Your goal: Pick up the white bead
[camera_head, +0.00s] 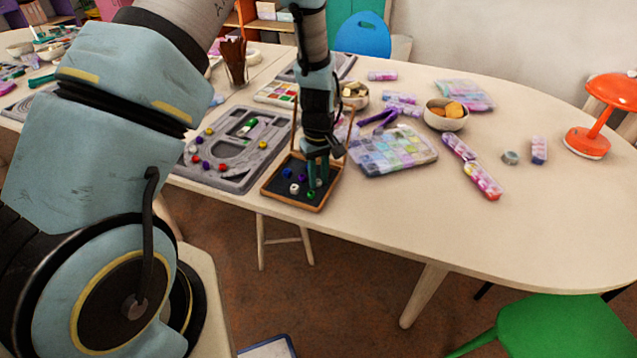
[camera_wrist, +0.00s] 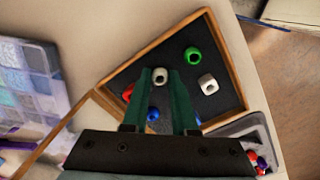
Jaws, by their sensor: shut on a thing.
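My gripper (camera_wrist: 162,78) points down into a wood-framed tray with a dark floor (camera_wrist: 225,62). Its two green fingers are closed on a rounded white bead (camera_wrist: 160,75), which sits between the fingertips. I cannot tell whether the bead is clear of the tray floor. A second, blockier white bead (camera_wrist: 208,84) lies to the right of the fingers. In the head view my gripper (camera_head: 318,184) is over the tray (camera_head: 274,191), and a white bead (camera_head: 294,188) shows left of the fingers. The held bead is hidden there.
Near the fingers lie a green bead (camera_wrist: 192,55), a red bead (camera_wrist: 127,92) and a blue bead (camera_wrist: 153,114). A grey bead board (camera_head: 232,183) stands left of the tray. A clear compartment box (camera_head: 395,150) stands to the right. The table's right front is free.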

